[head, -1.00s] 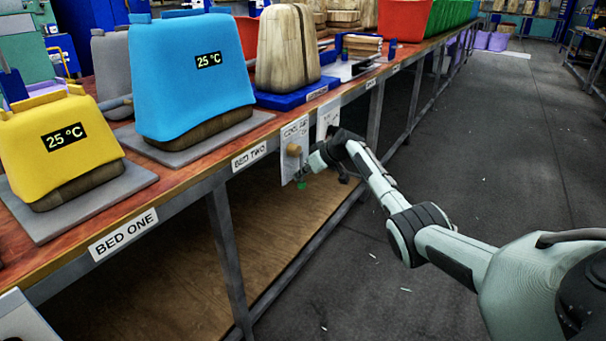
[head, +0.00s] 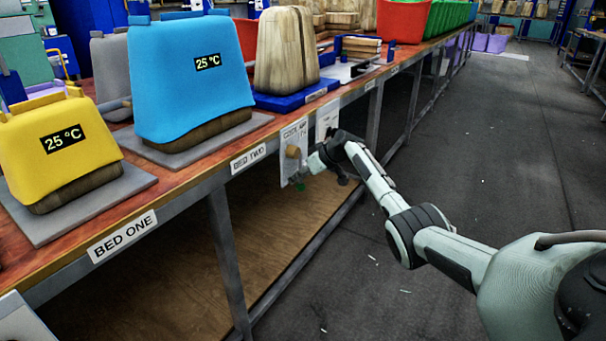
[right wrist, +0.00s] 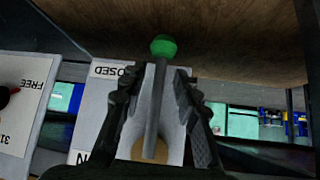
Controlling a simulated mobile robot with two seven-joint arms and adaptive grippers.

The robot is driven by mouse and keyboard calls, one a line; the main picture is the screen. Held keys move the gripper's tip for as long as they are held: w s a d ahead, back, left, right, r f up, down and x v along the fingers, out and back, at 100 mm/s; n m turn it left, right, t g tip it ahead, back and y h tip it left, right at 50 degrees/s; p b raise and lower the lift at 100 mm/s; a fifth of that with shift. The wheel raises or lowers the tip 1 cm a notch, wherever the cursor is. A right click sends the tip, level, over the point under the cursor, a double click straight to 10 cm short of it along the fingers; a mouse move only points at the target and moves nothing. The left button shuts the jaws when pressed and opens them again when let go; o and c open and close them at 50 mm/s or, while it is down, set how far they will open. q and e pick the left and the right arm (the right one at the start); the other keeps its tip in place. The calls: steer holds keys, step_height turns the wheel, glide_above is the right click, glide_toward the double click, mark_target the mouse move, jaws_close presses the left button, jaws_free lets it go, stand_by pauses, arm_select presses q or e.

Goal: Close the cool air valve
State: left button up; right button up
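The cool air valve is on a white panel (head: 287,172) labelled COOL AIR, fixed to the front of the bench. Its round tan hub (head: 292,152) and green knob (head: 300,187) show in the head view. In the right wrist view, the grey lever (right wrist: 155,110) runs from the tan hub to the green knob (right wrist: 163,46), beside the upside-down CLOSED label. My right gripper (right wrist: 153,85) is open, with one finger on each side of the lever and gaps showing between. It also shows at the panel in the head view (head: 302,177). My left gripper is out of view.
A second white panel (head: 327,118) sits just right of the valve. In the right wrist view, a panel marked FREE (right wrist: 22,110) is on the left. The floor (head: 480,170) on the right is clear.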

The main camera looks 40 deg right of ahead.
steer(key=v, duration=1.2)
steer(key=s+a+f+g, duration=0.1)
steer(key=s+a+f, duration=0.35)
steer(key=f, duration=0.25)
steer(key=s+a+f+g+h, duration=0.1)
steer(key=s+a+f, duration=0.35)
steer(key=f, duration=0.25)
steer(key=s+a+f+g, duration=0.2)
steer(key=s+a+f, duration=0.1)
steer(key=s+f, duration=0.3)
steer(key=s+a+f, duration=0.3)
steer(key=s+a, duration=0.1)
steer(key=s, duration=0.3)
steer(key=s+a+f+g+h, duration=0.1)
steer(key=s+a+f, duration=0.2)
steer(key=s, duration=0.5)
steer(key=s+a+f+h, duration=0.1)
steer(key=s+a+f, duration=0.2)
steer(key=s, duration=0.4)
steer(key=shift+s+a+m+g, duration=0.3)
steer(key=shift+a+g, duration=0.1)
steer(key=shift+a, duration=0.5)
steer(key=shift+f, duration=0.1)
